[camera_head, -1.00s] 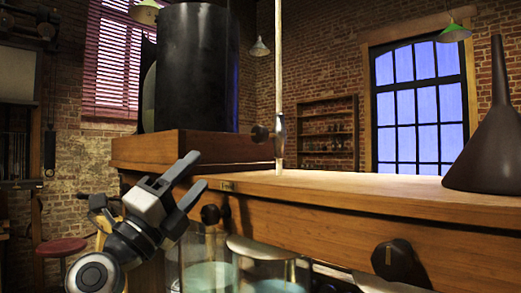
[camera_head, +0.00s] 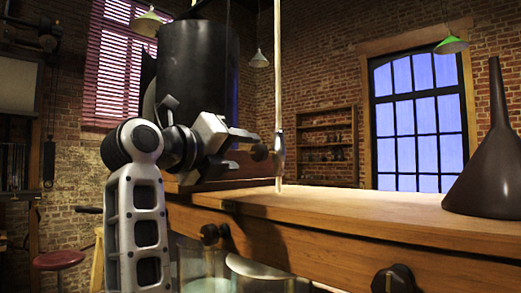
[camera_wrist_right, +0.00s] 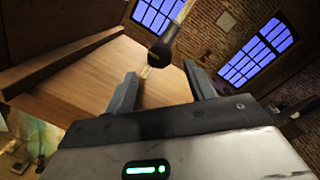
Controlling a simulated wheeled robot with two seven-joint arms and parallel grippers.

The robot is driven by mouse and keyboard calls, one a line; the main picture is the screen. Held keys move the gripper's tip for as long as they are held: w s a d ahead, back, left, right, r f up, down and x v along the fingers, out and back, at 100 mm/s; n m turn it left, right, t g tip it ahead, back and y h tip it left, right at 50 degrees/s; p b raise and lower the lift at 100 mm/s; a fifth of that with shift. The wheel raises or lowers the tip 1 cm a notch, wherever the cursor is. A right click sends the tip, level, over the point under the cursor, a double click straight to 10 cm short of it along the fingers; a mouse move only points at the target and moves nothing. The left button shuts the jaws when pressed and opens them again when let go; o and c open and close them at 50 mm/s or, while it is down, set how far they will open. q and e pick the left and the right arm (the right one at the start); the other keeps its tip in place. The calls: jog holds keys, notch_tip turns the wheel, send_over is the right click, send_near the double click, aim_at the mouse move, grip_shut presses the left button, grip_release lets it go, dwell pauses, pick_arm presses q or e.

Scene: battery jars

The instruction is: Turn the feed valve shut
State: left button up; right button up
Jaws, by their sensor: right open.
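The feed valve appears to be the dark round knob (camera_head: 259,152) with a metal fitting on the pale vertical rod (camera_head: 278,80), just above the wooden bench top. My right gripper (camera_head: 243,150) is open, with its fingers pointing right toward the knob from the left. In the right wrist view the knob (camera_wrist_right: 160,51) shows ahead, in line with the gap between the two spread fingers (camera_wrist_right: 160,78). Whether the fingers touch it I cannot tell; they look apart from it. My left gripper is not in view.
A large black cylinder (camera_head: 198,62) stands on a wooden box behind my right arm. A dark funnel (camera_head: 488,160) stands at the right on the bench top (camera_head: 370,205). More dark knobs (camera_head: 393,279) are on the bench front. Glass jars (camera_head: 205,265) sit below.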

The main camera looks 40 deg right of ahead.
aim_at(256, 154)
jog(key=d, duration=0.3)
jog(key=w+d+p, duration=0.1)
jog(key=d, duration=0.3)
jog(key=shift+w+d, duration=0.1)
jog(key=shift+w, duration=0.1)
jog(key=c, duration=1)
